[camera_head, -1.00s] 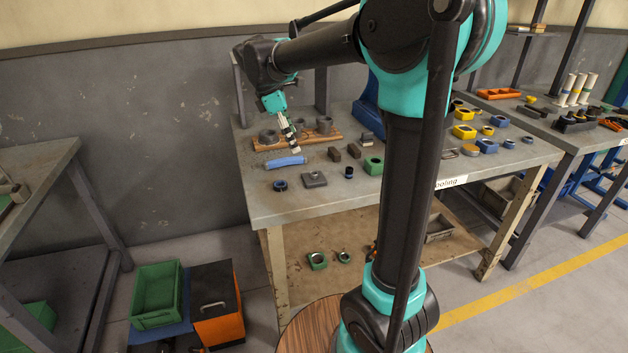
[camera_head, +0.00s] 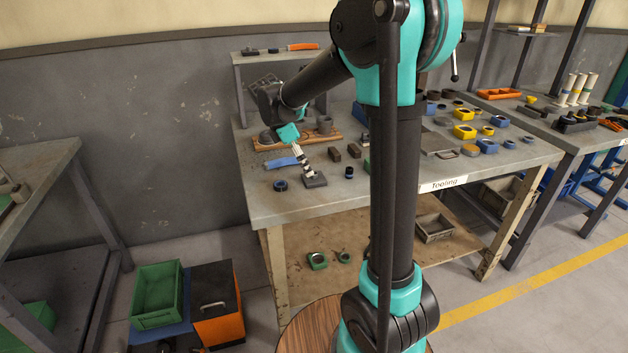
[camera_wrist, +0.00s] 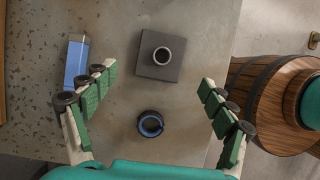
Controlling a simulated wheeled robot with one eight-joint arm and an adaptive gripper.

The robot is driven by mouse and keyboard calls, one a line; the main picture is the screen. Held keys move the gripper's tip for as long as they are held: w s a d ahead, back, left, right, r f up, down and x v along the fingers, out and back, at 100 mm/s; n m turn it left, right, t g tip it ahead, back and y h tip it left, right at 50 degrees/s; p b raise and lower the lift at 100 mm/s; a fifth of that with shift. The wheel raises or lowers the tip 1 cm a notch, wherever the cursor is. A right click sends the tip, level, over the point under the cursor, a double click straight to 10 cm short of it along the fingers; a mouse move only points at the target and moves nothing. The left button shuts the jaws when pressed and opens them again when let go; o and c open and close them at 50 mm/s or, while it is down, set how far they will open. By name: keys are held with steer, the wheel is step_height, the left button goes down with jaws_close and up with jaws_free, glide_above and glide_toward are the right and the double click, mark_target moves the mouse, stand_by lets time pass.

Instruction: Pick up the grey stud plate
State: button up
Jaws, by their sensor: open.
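The grey stud plate (camera_wrist: 176,70) is a dark square plate with a short round stud (camera_wrist: 161,56) standing on it. It lies flat on the bench near its front edge, and also shows in the head view (camera_head: 315,181). My gripper (camera_wrist: 158,95) is open and empty in the wrist view, its green-padded fingers spread to the left and right, with the plate between and beyond them. In the head view my gripper (camera_head: 308,174) is just above the plate and partly covers it. I cannot tell the exact gap between them.
A dark ring with a blue inside (camera_wrist: 151,124) lies close to the plate, between the fingers. A blue block (camera_wrist: 76,62) lies near the left finger. A wooden board with grey cylinders (camera_head: 262,145) is behind. The bench edge (camera_wrist: 226,60) is close on the right.

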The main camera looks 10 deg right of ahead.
mark_target(314, 177)
steer(key=shift+x, duration=2.55)
steer(key=shift+d, duration=0.15)
steer(key=c, duration=1.6)
steer(key=shift+c, duration=0.3)
steer(key=shift+r, duration=0.15)
